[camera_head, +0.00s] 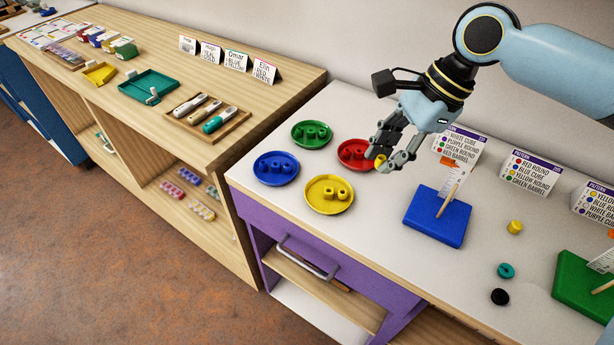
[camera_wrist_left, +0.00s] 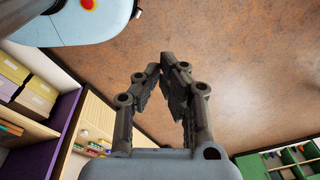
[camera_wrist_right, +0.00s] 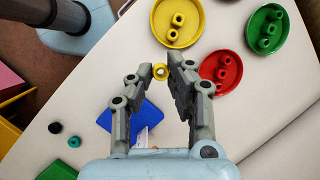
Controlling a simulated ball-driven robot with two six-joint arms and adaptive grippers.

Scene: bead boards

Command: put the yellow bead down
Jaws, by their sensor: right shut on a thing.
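The yellow bead (camera_head: 380,163) is between the fingertips of my right gripper (camera_head: 384,160), beside the red dish (camera_head: 345,160) in the head view. In the right wrist view the bead (camera_wrist_right: 160,71) is a small yellow ring with a hole, held between the two fingertips (camera_wrist_right: 158,70). The yellow dish (camera_head: 312,203) stands to the left and nearer, with a few yellow beads in it; it also shows in the right wrist view (camera_wrist_right: 196,34). My left gripper (camera_wrist_left: 163,66) is empty over the floor, its fingertips together.
Blue (camera_head: 262,177) and green (camera_head: 297,140) dishes hold beads. A blue board (camera_head: 425,226) with a tilted peg stands right of the dishes. Loose yellow (camera_head: 515,227), teal (camera_head: 506,271) and black (camera_head: 500,297) beads lie farther right. Pattern cards (camera_head: 531,175) stand behind.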

